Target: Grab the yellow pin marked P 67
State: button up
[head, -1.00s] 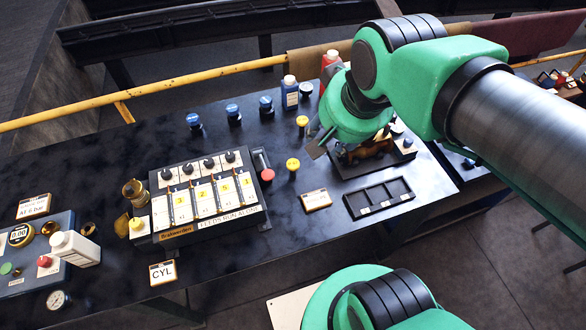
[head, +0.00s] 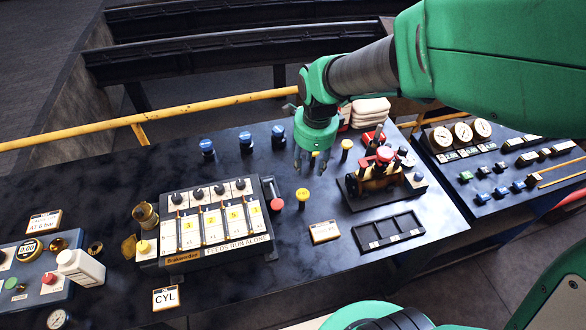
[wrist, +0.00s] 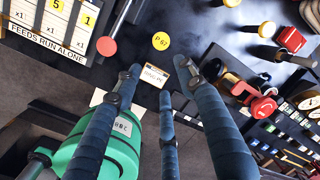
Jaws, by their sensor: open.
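The yellow pin marked P 67 (head: 302,194) stands upright on the black bench, right of a red-knobbed lever. In the wrist view its round yellow top (wrist: 161,41) shows the label, just beyond the fingertips. My gripper (head: 305,165) is open and empty, its fingers pointing down above and slightly behind the pin in the head view. In the wrist view the spread fingers (wrist: 157,70) flank empty space below the pin's top. No contact shows. Another yellow-topped pin (head: 346,145) stands farther back right; one more is partly hidden behind my fingers.
The red-knobbed lever (head: 275,199) stands close left of the pin, beside the numbered feed panel (head: 216,222). A small engine model (head: 378,176) and an empty black tray (head: 388,231) are to the right. A label card (head: 324,232) lies in front. Blue-capped bottles stand behind.

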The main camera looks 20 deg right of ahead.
aim_at(302, 193)
jog(key=w+f+m, duration=0.1)
jog(key=f+m, duration=0.2)
jog(key=f, duration=0.1)
jog(key=w+f+m+g, duration=0.1)
jog(key=f+m, duration=0.1)
jog(key=f, duration=0.1)
jog(key=w+f+m, duration=0.2)
jog(key=f+m, duration=0.1)
jog(key=f, duration=0.1)
jog(key=shift+a+f+m+g, duration=0.2)
jog(key=shift+f+m+g, duration=0.1)
jog(key=shift+f, duration=0.1)
jog(key=shift+f+b, duration=0.65)
jog(key=shift+f, duration=3.55)
jog(key=shift+s+f+b, duration=0.15)
jog(key=shift+f+b, duration=0.5)
jog(key=shift+f, duration=1.95)
grip_shut()
